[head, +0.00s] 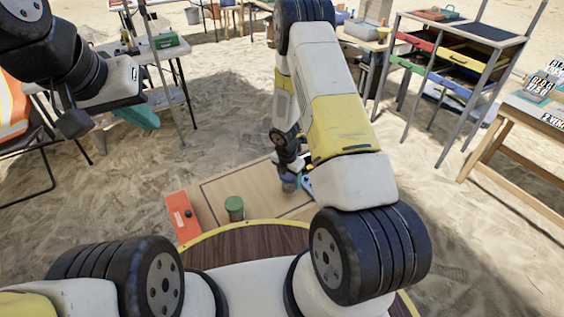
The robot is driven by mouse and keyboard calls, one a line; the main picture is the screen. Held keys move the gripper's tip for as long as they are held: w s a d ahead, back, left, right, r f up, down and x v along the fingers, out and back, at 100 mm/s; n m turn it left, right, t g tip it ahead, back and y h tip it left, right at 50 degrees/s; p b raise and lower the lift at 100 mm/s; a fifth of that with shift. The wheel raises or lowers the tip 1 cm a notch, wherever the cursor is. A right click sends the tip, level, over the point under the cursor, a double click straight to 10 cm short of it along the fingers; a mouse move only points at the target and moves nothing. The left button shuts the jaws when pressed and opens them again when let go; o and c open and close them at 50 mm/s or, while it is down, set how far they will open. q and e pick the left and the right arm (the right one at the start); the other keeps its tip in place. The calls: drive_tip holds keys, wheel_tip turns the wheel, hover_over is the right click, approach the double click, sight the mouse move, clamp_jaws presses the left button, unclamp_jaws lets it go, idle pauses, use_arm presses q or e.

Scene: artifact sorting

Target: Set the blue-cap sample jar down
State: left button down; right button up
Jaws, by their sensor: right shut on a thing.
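My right gripper (289,168) points down over a low wooden table and is shut on a small jar (289,185). The jar looks grey-blue and upright, close above or touching the tabletop. I cannot tell if it touches, as the gripper and arm partly hide it. A green-cap jar (235,208) stands on the same table, to the left and nearer. My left gripper (74,122) is at the upper left, away from the table. Its fingers are too unclear to tell if it is open.
A red-orange case (183,216) lies at the table's left edge. The wooden tabletop (220,188) between has bare room. A rack with coloured drawers (455,80) stands at the back right, a wooden table (520,105) at the right edge, and a chair at the left.

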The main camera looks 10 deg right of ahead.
drive_tip(key=shift+f, duration=1.1)
drive_tip(key=o, duration=1.6)
drive_tip(key=shift+f, duration=0.1)
drive_tip(key=shift+o, duration=0.2)
drive_tip(key=r, duration=0.4)
drive_tip(key=a+r, duration=0.1)
drive_tip(key=r, duration=0.2)
drive_tip(key=s+r, duration=0.1)
drive_tip(key=r, duration=0.3)
drive_tip(key=shift+a+r, duration=0.15)
drive_tip(key=shift+r, duration=0.2)
drive_tip(key=s+d+r+m+t, duration=0.15)
drive_tip(key=r+m, duration=0.25)
drive_tip(key=r, duration=0.4)
drive_tip(key=s+r+m, duration=0.2)
drive_tip(key=r+m, duration=0.2)
drive_tip(key=r, duration=0.5)
drive_tip(key=s+r+m+t, duration=0.15)
drive_tip(key=r+m, duration=0.25)
drive_tip(key=r, duration=0.4)
drive_tip(key=s+a+r+m+t+y, duration=0.1)
drive_tip(key=s+r+m, duration=0.5)
drive_tip(key=s, duration=0.3)
drive_tip(key=s+a+r+m+t+y, duration=0.1)
drive_tip(key=s+r+m+y, duration=0.1)
drive_tip(key=s+r+m, duration=0.5)
drive_tip(key=s, duration=0.2)
drive_tip(key=shift+s+a+m, duration=0.3)
drive_tip(key=shift+a+m, duration=0.1)
